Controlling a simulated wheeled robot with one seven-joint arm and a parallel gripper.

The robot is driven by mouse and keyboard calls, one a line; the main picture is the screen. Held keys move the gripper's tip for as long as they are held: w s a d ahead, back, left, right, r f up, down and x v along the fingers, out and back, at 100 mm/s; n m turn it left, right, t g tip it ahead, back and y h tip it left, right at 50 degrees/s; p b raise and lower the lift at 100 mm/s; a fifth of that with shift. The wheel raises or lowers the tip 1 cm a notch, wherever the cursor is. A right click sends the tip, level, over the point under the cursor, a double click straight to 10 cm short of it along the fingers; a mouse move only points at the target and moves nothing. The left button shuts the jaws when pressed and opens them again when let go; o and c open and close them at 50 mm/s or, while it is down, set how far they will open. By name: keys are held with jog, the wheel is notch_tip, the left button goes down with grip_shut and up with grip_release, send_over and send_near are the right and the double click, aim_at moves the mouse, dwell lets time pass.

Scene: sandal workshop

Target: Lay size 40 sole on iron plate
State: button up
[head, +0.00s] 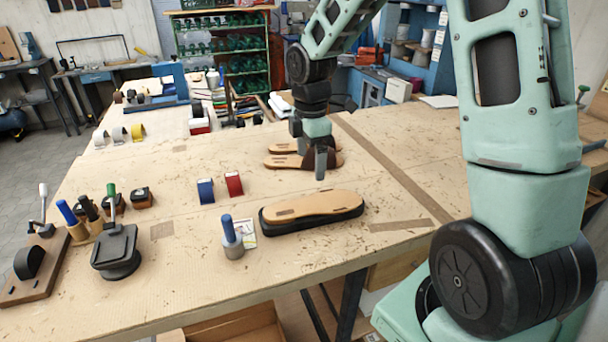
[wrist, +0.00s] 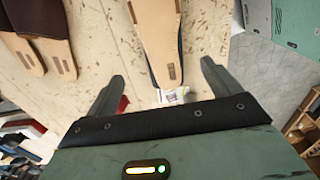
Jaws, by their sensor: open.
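A tan sole (head: 315,206) with dark slot marks lies on a black sole-shaped base (head: 340,217) near the table's front edge. The tan sole also shows in the wrist view (wrist: 158,30), beyond and between my fingers. No size number is readable. My gripper (head: 322,168) is open and empty, pointing down behind the sole; its spread fingers show in the wrist view (wrist: 163,75). Two tan soles with brown uppers (head: 290,162) lie behind my gripper and show at upper left in the wrist view (wrist: 42,40). I cannot tell for certain which thing is the iron plate.
A blue-handled tool (head: 230,240) stands by a small card (head: 246,228), left of the sole. Blue (head: 206,191) and red (head: 234,184) blocks stand behind. A dark round block (head: 117,252) and handled tools (head: 75,222) are at left. The table (head: 400,185) is clear right of the sole.

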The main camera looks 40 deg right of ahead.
jog(key=s+a+r+m, duration=0.15)
jog(key=s+a, duration=0.25)
jog(key=a, duration=0.6)
jog(key=s+a+m, duration=0.2)
jog(key=s+a, duration=0.5)
jog(key=s, duration=0.3)
jog(key=s+a+r+m, duration=0.1)
jog(key=s+a+m, duration=0.2)
jog(key=s+a, duration=0.4)
jog(key=s, duration=0.3)
jog(key=shift+s+a+y, duration=0.15)
jog(key=shift+a+y, duration=0.1)
jog(key=shift+y, duration=0.05)
jog(key=shift+r+m, duration=0.1)
jog(key=shift+m, duration=0.15)
notch_tip(320, 180, down, 2)
jog(key=shift+b, duration=1)
